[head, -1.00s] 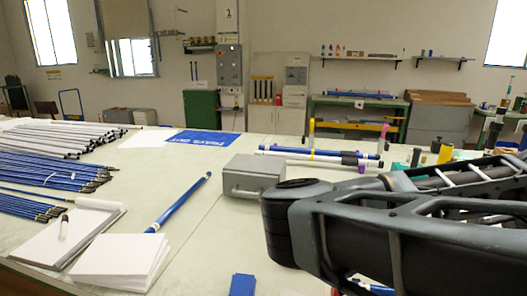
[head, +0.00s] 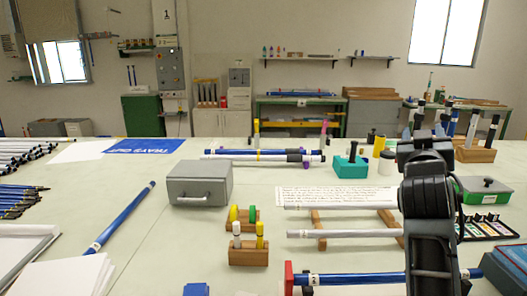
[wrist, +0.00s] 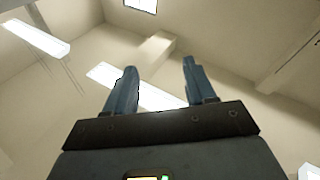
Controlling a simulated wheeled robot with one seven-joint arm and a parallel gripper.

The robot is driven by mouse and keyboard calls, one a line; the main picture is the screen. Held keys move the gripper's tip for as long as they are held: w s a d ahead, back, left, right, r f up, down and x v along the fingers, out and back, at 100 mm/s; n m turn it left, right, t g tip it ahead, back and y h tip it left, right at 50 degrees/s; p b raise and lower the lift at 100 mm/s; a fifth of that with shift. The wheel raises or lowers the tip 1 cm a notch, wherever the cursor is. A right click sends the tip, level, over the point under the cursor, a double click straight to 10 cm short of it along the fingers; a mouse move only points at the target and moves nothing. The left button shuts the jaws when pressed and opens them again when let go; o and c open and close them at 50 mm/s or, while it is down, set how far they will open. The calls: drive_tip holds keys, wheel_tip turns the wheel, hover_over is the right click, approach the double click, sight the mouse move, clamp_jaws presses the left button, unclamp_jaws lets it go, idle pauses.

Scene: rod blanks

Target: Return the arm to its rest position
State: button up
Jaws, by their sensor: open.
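My arm (head: 428,200) stands folded upright at the right of the head view, in front of the table. In the wrist view my gripper (wrist: 156,90) has its two blue-grey fingers well apart with nothing between them. It points up toward the ceiling and wall. The fingertips cannot be made out in the head view. The arm hides part of the blue rod (head: 350,278) and the right end of the paper sheet (head: 335,197).
The pale table (head: 130,215) holds a grey box (head: 200,183), wooden blocks with pegs (head: 248,252), a teal holder (head: 350,167), a green box (head: 482,189) and a paint set (head: 487,228). White rods (head: 22,152) lie far left. Ceiling lights (wrist: 130,85) show in the wrist view.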

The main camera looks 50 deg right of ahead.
drive_tip(key=w+a+f+n+t+y, duration=0.5)
drive_tip(key=w+a+f+n+t, duration=0.2)
drive_tip(key=a+n+t, duration=0.3)
drive_tip(key=s+a+f+n+t+y, duration=0.2)
drive_tip(key=a+f+n+y, duration=0.2)
drive_tip(key=a+f+y, duration=0.7)
drive_tip(key=s+a+f+m+g+y, duration=0.1)
drive_tip(key=s+a+f+y, duration=0.1)
drive_tip(key=s+a, duration=0.6)
drive_tip(key=s+a+f+y, duration=0.2)
drive_tip(key=s+a+f, duration=0.2)
drive_tip(key=s+a, duration=0.5)
drive_tip(key=a, duration=0.6)
drive_tip(key=shift+m+g, duration=0.4)
